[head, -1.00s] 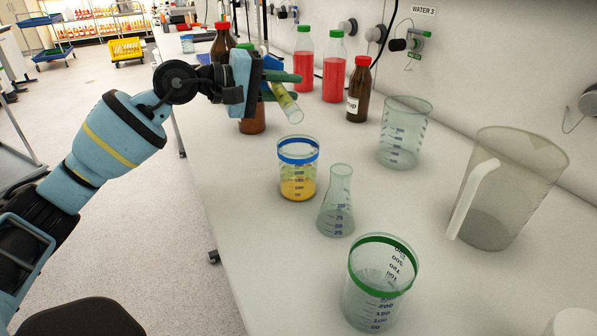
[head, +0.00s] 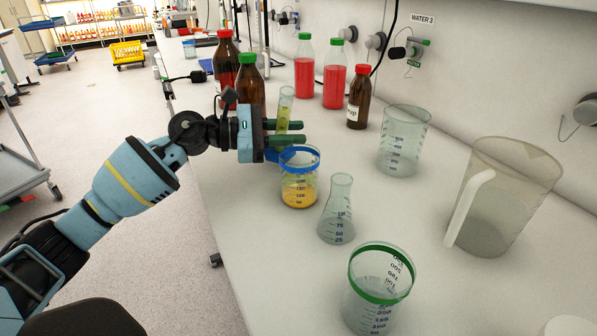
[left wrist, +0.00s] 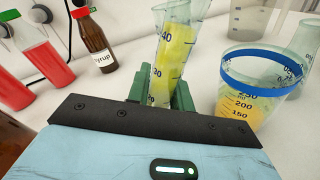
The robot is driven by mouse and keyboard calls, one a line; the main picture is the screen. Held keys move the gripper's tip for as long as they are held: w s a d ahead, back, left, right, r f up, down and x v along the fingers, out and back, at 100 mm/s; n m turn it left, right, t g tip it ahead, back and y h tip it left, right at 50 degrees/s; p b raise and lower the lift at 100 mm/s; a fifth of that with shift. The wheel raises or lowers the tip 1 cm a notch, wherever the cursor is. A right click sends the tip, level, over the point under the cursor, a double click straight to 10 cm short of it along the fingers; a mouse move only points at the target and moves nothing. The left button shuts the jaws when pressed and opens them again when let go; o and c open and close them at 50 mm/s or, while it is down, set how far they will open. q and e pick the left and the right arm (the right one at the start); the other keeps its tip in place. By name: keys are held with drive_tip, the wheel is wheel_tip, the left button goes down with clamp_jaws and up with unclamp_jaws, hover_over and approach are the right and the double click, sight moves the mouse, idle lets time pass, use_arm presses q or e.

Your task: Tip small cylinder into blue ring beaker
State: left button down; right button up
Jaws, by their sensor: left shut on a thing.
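The small cylinder (head: 284,105) is a narrow clear graduated tube with yellow-green liquid. It stands close to upright between the green fingers of my left gripper (head: 290,132), which is shut on it. In the left wrist view the cylinder (left wrist: 170,55) shows blue marks, with the fingers (left wrist: 160,92) around it. The blue ring beaker (head: 299,188) stands upright on the bench, with orange-yellow liquid low in it. My left gripper is just behind and left of its rim, and its lower finger is close to the ring. In the left wrist view the beaker (left wrist: 248,95) is to the right.
A conical flask (head: 337,215) and a green ring beaker (head: 378,300) stand nearer. A clear beaker (head: 401,150) and a large jug (head: 505,200) are to the right. Brown bottles (head: 250,90) stand behind my gripper; red-liquid bottles (head: 334,85) are farther back.

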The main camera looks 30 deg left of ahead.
use_arm(q)
drive_tip(key=shift+n+h, duration=0.3)
drive_tip(key=shift+n, duration=0.7)
drive_tip(key=shift+f, duration=0.1)
drive_tip(key=n, duration=0.1)
drive_tip(key=n+p, duration=0.1)
drive_tip(key=shift+f+n+h, duration=0.25)
drive_tip(key=shift+n+h, duration=0.05)
drive_tip(key=shift+n, duration=0.1)
drive_tip(key=shift+w+a+r, duration=0.25)
drive_tip(key=shift+a+r, duration=0.05)
drive_tip(key=shift+a, duration=0.05)
drive_tip(key=shift+w+a+r, duration=0.45)
drive_tip(key=shift+a+r, duration=0.1)
drive_tip(key=shift+a, duration=0.05)
drive_tip(key=shift+w+a+r, duration=0.4)
drive_tip(key=shift+a+r, duration=0.15)
drive_tip(key=shift+a, duration=0.05)
